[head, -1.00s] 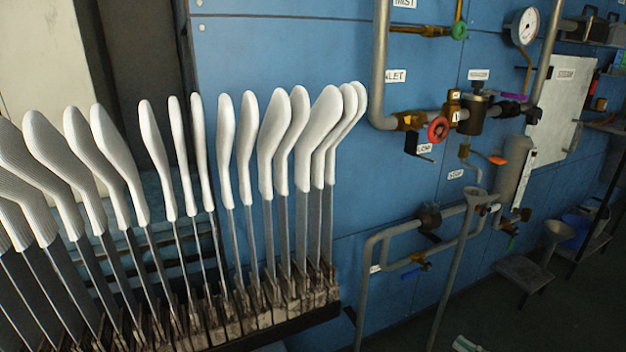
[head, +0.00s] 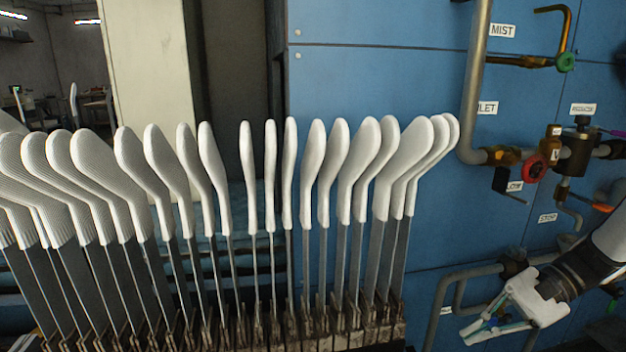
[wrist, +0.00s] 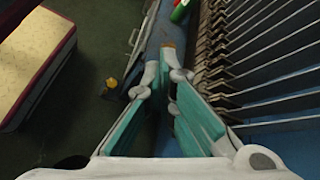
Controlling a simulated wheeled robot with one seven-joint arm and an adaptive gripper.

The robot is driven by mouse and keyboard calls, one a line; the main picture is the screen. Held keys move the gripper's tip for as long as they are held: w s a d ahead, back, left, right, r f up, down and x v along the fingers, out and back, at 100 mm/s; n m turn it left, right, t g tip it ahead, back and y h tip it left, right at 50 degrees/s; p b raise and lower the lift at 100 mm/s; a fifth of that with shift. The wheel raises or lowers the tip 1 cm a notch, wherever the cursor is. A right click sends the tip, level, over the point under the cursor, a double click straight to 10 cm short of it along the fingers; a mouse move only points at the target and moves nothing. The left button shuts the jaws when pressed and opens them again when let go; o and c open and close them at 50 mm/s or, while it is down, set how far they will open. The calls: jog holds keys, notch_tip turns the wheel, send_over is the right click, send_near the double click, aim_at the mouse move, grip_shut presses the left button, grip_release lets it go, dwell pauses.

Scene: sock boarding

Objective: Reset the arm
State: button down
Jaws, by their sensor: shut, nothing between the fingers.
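My gripper (head: 472,334) is at the lower right of the head view, with my arm coming in from the right edge. Its fingers are together and hold nothing. The wrist view shows the shut gripper (wrist: 170,72) with teal finger pads, above the floor and beside the row of board holders. It appears apart from everything around it.
A row of upright boards with white socks (head: 207,180) fills the left and middle of the head view. Blue panels (head: 370,80) with pipes, a red valve (head: 534,168) and a gauge fitting stand behind my gripper. A pale padded box (wrist: 35,60) stands on the floor.

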jog(key=s+a+r+n+g+h, duration=0.2)
jog(key=s+a+r+n+h, duration=0.75)
jog(key=s+a, duration=0.45)
jog(key=s+d+n+t+h, duration=0.2)
jog(key=s+n, duration=0.1)
jog(key=s, duration=0.5)
notch_tip(320, 180, up, 30)
jog(key=t+p, duration=0.4)
jog(key=p, duration=2.4)
jog(key=shift+d+r, duration=0.2)
jog(key=shift+m, duration=0.25)
